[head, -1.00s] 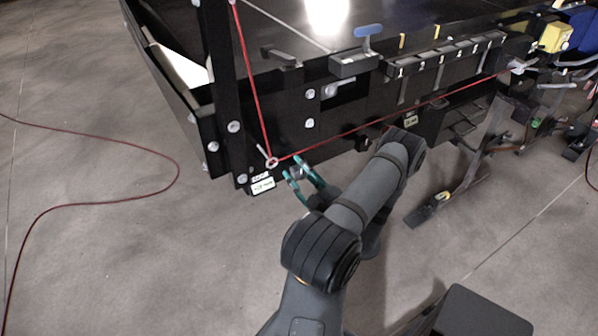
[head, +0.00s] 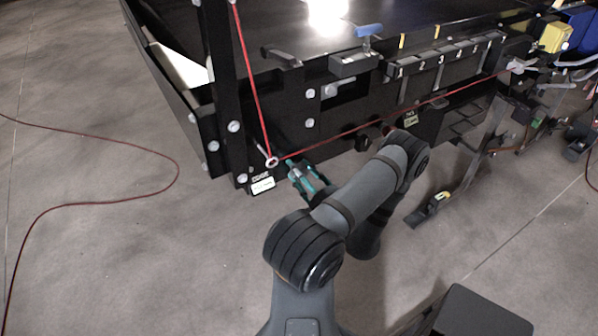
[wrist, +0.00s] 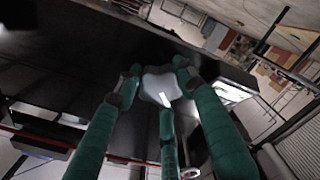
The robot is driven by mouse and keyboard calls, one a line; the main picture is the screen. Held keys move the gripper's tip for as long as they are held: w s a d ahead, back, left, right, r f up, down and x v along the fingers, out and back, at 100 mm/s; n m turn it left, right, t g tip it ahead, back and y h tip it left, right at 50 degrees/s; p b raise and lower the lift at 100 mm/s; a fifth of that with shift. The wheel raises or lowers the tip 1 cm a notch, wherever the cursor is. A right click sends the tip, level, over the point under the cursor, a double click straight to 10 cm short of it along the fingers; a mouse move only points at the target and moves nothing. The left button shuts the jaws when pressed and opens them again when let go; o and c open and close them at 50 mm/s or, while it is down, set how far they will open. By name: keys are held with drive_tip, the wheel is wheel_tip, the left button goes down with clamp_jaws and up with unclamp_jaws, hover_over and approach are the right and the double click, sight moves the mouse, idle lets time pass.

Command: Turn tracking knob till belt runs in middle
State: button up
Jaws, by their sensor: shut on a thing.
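The tracking knob (wrist: 158,86) shows in the wrist view as a grey lobed knob with a white mark on its face. My gripper (wrist: 160,90) has green fingers closed around it, one on each side and one below. In the head view my gripper (head: 299,180) is at the lower side of the black conveyor frame, just right of a red cord's ring; the knob is mostly hidden there by the fingers. The dark belt (head: 400,20) lies on top of the conveyor. I cannot tell whether it runs centred.
A red pull cord (head: 350,130) runs from the ring (head: 271,162) along the frame, close above my gripper. A blue-handled lever (head: 368,31) and a row of numbered slots (head: 445,60) are higher up. A red cable (head: 120,190) lies on open floor at left.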

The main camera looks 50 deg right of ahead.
drive_tip(key=n, duration=0.6)
drive_tip(key=shift+f+b, duration=0.1)
drive_tip(key=shift+b, duration=0.2)
drive_tip(key=n, duration=0.4)
drive_tip(key=shift+d+b, duration=0.1)
drive_tip(key=shift+b, duration=0.25)
drive_tip(key=shift+n, duration=1.2)
drive_tip(key=shift+r, duration=0.25)
drive_tip(key=o, duration=1.2)
drive_tip(key=shift+f, duration=0.1)
drive_tip(key=shift+c, duration=0.2)
drive_tip(key=shift+s, duration=0.1)
drive_tip(key=v, duration=1.2)
